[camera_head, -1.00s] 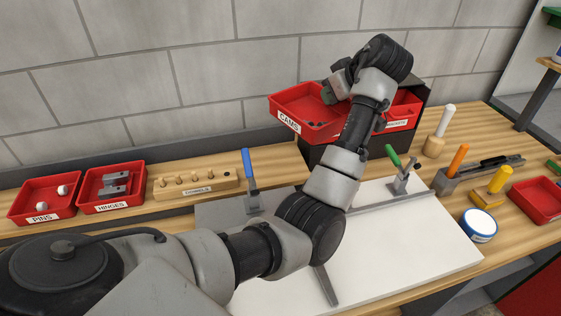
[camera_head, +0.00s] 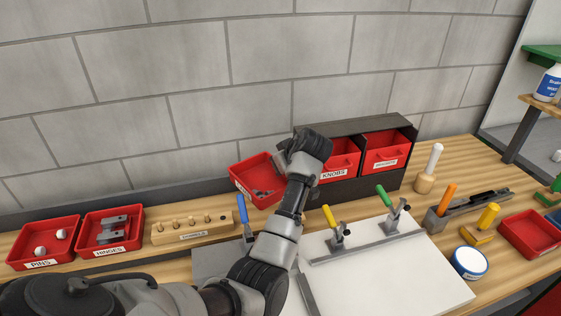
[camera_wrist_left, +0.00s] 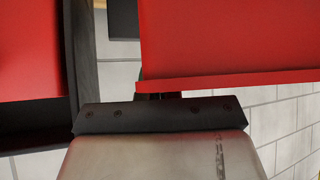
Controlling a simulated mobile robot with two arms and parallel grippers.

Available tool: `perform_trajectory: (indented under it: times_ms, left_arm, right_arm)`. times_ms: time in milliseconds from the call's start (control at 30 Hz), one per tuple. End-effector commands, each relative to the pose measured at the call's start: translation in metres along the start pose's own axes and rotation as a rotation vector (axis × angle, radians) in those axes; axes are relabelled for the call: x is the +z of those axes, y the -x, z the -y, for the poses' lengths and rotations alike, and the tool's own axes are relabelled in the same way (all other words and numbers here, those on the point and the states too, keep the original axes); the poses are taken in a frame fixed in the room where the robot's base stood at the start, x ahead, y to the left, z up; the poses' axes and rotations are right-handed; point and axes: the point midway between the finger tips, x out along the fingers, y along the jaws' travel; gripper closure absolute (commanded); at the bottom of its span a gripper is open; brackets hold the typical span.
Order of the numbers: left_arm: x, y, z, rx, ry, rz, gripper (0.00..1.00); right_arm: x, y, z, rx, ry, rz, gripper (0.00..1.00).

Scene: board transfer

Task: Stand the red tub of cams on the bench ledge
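The red tub of cams (camera_head: 259,179) hangs tilted above the bench, left of the dark rack, with small dark parts inside. Its label is mostly hard to read now. My left gripper (camera_head: 284,160) is at the tub's right side and appears shut on it; its fingertips are mostly hidden. In the left wrist view the tub (camera_wrist_left: 230,40) fills the upper right, touching the fingers (camera_wrist_left: 158,96). My right gripper is not in view.
The pins tub (camera_head: 20,252), hinges tub (camera_head: 84,250) and dowel block (camera_head: 165,237) stand at the left. The dark rack (camera_head: 350,126) holds the knobs tub (camera_head: 338,172) and another red tub (camera_head: 385,158). A blue-handled clamp (camera_head: 243,209) stands below the held tub.

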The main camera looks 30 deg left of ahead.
Motion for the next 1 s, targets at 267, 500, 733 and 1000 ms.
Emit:
perform_trajectory:
  times_ms: [267,500,733,1000]
  left_arm:
    - [0.0013,-0.0017,-0.0002,0.001,0.002,-0.003,1.0]
    - [0.0068,-0.007,-0.0002,0.001,0.001,-0.002,1.0]
    - [0.0097,-0.0101,-0.0004,0.001,0.001,-0.002,1.0]
    - [0.0098,-0.0101,-0.0003,0.001,0.001,-0.002,0.72]
  right_arm:
    - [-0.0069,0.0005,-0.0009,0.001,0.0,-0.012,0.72]
    - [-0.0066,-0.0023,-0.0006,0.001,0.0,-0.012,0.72]
    - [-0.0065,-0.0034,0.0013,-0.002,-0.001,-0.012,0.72]
    - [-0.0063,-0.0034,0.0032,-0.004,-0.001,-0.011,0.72]
